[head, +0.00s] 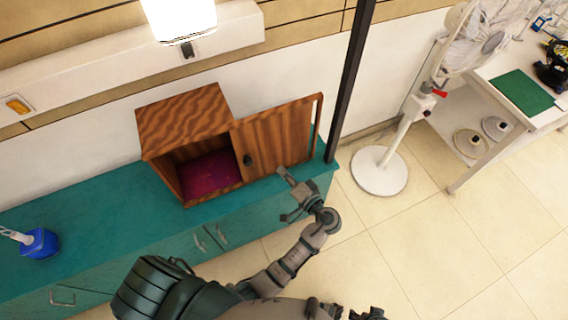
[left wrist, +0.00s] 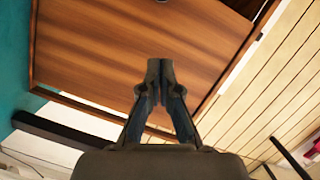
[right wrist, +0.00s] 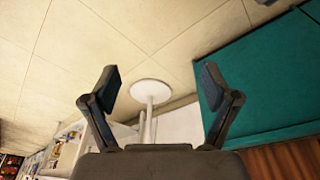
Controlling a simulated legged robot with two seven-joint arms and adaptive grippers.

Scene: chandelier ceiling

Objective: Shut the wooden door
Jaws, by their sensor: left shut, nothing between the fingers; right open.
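The wooden cabinet (head: 183,112) stands on the teal counter, its front opening uncovered with a dark red floor inside. My left gripper (head: 283,174) is shut and empty at the door's lower edge, right of the knob. In the left wrist view, its closed fingertips (left wrist: 160,66) overlap the wooden panel (left wrist: 125,50); contact is unclear. My right gripper (right wrist: 160,82) is open and empty, away from the door, above the floor.
The teal counter (head: 90,225) runs beneath the cabinet, with a blue container (head: 38,243) at left. A dark post (head: 350,80) rises just right of the door. A white fan stand (head: 379,171) and white table (head: 515,85) are farther right.

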